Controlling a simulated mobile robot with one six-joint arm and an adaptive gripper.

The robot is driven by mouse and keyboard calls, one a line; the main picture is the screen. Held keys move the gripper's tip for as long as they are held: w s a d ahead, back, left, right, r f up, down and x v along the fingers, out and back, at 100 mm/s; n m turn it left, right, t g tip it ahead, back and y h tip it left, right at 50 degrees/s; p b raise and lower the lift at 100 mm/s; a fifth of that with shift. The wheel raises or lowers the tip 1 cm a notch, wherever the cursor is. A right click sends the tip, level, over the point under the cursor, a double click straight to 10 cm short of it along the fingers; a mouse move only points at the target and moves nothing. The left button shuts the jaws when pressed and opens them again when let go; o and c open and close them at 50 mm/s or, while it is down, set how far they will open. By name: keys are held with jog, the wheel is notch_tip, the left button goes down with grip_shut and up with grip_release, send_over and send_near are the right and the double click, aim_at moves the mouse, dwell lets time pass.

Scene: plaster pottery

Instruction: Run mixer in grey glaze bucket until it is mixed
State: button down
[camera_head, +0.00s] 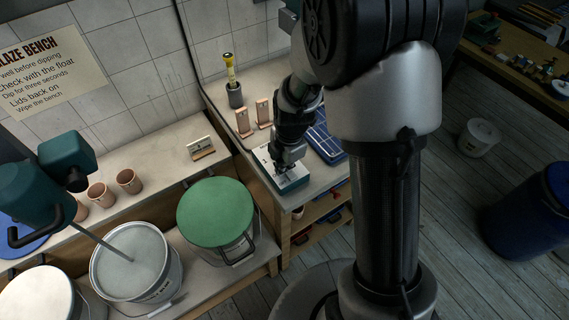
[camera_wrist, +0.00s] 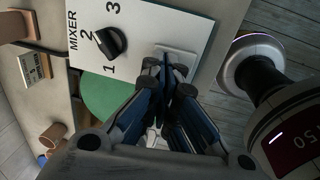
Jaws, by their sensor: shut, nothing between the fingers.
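The grey glaze bucket (camera_head: 166,282) stands uncovered on the low shelf at the lower left of the head view. The teal mixer (camera_head: 30,190) is above it, and its thin shaft (camera_head: 98,241) slants into the grey glaze (camera_head: 128,262). The mixer control box (camera_head: 292,183) lies on the bench; its white MIXER panel (camera_wrist: 140,25) fills the top of the wrist view. Its black dial (camera_wrist: 110,41) has its mark towards 2. My gripper (camera_head: 287,161) is shut and empty, its fingertips (camera_wrist: 165,65) over the pale switch plate (camera_wrist: 184,57). They partly hide the switch; contact is unclear.
A green-lidded bucket (camera_head: 215,212) stands between the glaze bucket and the control box. Wooden stands (camera_head: 264,112), a yellow-topped tool in a holder (camera_head: 232,80) and a blue tray (camera_head: 325,135) surround my gripper. Cups (camera_head: 129,181) stand left. A blue barrel (camera_head: 525,222) stands on the floor.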

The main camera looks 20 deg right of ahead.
jog(key=shift+p, duration=0.45)
jog(key=g+p, duration=0.2)
jog(key=shift+w+a+f+p, duration=0.15)
jog(key=shift+w+f+p, duration=0.1)
jog(key=shift+f+p, duration=0.1)
jog(key=shift+w+f+h, duration=0.15)
jog(key=shift+f+h, duration=0.05)
jog(key=shift+h, duration=0.1)
jog(key=shift+f, duration=0.1)
jog(key=shift+s, duration=0.3)
jog(key=shift+s+g, duration=0.3)
jog(key=shift+s, duration=0.25)
jog(key=w+r+p, duration=0.3)
jog(key=r+p, duration=0.2)
jog(key=r, duration=0.9)
jog(key=shift+a+r, duration=0.2)
jog(key=shift+a, duration=0.1)
